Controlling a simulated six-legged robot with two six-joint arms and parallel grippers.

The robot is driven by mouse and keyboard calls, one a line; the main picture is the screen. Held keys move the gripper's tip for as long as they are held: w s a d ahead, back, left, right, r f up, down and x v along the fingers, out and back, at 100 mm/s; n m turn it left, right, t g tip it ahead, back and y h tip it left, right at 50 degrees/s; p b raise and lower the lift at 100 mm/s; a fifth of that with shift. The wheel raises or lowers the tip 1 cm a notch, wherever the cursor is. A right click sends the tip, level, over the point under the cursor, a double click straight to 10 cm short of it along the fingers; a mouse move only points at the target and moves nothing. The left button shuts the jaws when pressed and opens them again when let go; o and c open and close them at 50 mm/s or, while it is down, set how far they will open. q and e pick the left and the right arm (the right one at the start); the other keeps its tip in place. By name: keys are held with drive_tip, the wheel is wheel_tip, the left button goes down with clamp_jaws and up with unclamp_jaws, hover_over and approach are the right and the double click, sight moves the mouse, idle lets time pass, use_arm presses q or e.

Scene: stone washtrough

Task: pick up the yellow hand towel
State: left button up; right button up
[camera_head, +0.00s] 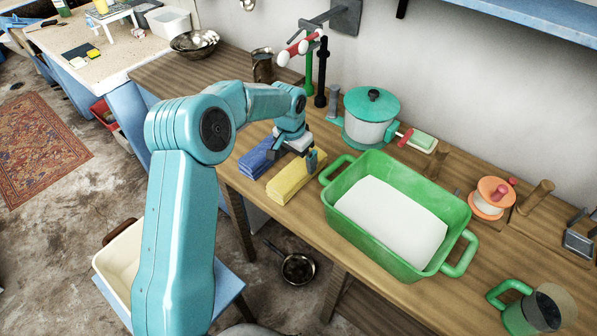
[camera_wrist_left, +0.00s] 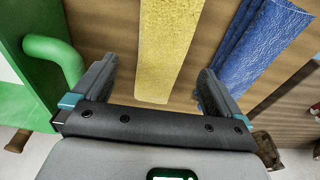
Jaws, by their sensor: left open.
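The yellow hand towel (camera_head: 290,182) lies folded in a long strip on the wooden bench, beside a folded blue towel (camera_head: 258,160). In the left wrist view the yellow towel (camera_wrist_left: 168,40) runs from the top edge down between the fingers. My left gripper (camera_head: 302,152) is above the back end of the yellow towel, pointing down. In its wrist view the left gripper (camera_wrist_left: 158,72) is open and empty, with the blue towel (camera_wrist_left: 255,45) at its right finger. Whether a finger touches the blue towel I cannot tell. My right gripper is not in view.
A green tub (camera_head: 345,205) with white contents stands close right of the towels; its handle (camera_wrist_left: 55,58) is near the left finger. A green-lidded pot (camera_head: 372,112) stands behind. A metal mug (camera_head: 262,66) is at back left. The bench's front edge is close to the towels.

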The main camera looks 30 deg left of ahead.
sight(297, 167)
use_arm(q)
drive_tip(key=shift+s+a+f, duration=0.1)
drive_tip(key=shift+f, duration=0.5)
drive_tip(key=f, duration=0.2)
drive_tip(key=w+f+p, duration=0.1)
drive_tip(key=f, duration=0.1)
drive_tip(key=shift+f, duration=0.25)
drive_tip(key=shift+w, duration=0.1)
drive_tip(key=c, duration=1.1)
